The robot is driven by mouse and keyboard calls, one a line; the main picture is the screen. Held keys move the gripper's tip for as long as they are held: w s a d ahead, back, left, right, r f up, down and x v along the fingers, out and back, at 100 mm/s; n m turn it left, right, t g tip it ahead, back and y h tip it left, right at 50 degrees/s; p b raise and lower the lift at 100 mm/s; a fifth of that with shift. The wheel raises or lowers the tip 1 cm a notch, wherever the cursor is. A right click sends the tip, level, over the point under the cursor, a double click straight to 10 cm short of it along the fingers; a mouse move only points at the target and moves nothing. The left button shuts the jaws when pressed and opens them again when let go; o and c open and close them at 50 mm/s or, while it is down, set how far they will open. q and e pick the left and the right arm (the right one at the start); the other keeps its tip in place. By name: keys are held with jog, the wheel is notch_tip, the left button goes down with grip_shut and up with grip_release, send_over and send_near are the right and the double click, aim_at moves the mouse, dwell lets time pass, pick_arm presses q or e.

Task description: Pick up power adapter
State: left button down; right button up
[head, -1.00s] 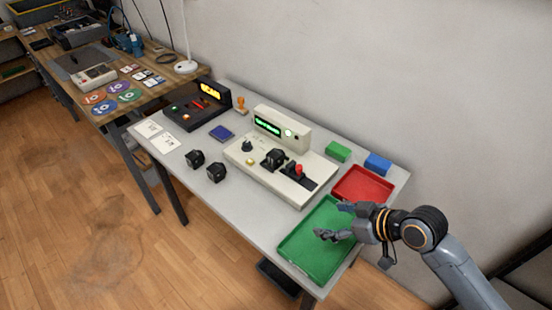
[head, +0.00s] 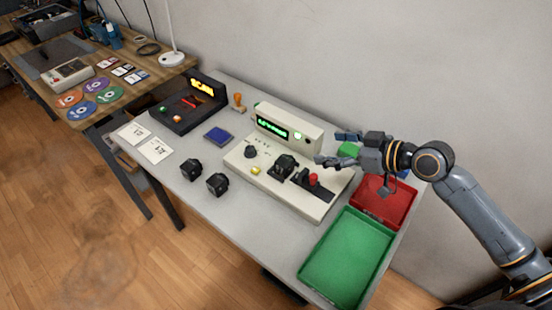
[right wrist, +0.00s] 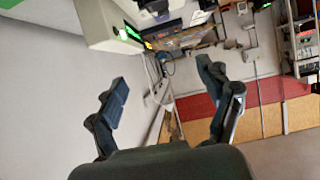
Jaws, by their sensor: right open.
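Two black power adapters stand on the grey table, one (head: 191,170) left of the other (head: 217,184), in front of the cream test device (head: 262,184). A similar black block (head: 285,166) sits on the device, beside its red-topped lever (head: 313,181). My right gripper (head: 328,148) is open and empty, raised over the right end of the device. Its spread fingers also show in the right wrist view (right wrist: 163,78) with nothing between them. The adapters cannot be made out in the right wrist view. My left gripper is out of view.
A green tray (head: 347,262) and red tray (head: 383,203) lie at the table's right. A black device (head: 188,106), blue pad (head: 217,134) and paper cards (head: 155,151) occupy the far left.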

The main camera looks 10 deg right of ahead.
jog(key=b, duration=0.6)
send_near(288, 161)
jog(key=s+d+r, duration=0.1)
jog(key=d, duration=0.1)
jog(key=x, duration=0.7)
jog(key=shift+w+a+p, duration=0.15)
jog(key=shift+w+p, duration=0.05)
jog(key=shift+p, duration=0.15)
jog(key=shift+s+a+f+p+x, duration=0.1)
jog(key=shift+p+x, duration=0.05)
jog(key=shift+x, duration=0.85)
jog(key=shift+s+a+f+p+x, duration=0.1)
jog(key=shift+s+p+x, duration=0.05)
jog(key=shift+x, duration=0.8)
jog(key=shift+s+a+p+x, duration=0.1)
jog(key=shift+p+x, duration=0.05)
jog(key=shift+x, duration=0.85)
jog(key=c, duration=1.3)
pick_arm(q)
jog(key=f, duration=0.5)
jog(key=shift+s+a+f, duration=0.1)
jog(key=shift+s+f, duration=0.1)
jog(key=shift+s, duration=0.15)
pick_arm(e)
jog(key=shift+c, duration=0.3)
jog(key=shift+r, duration=0.15)
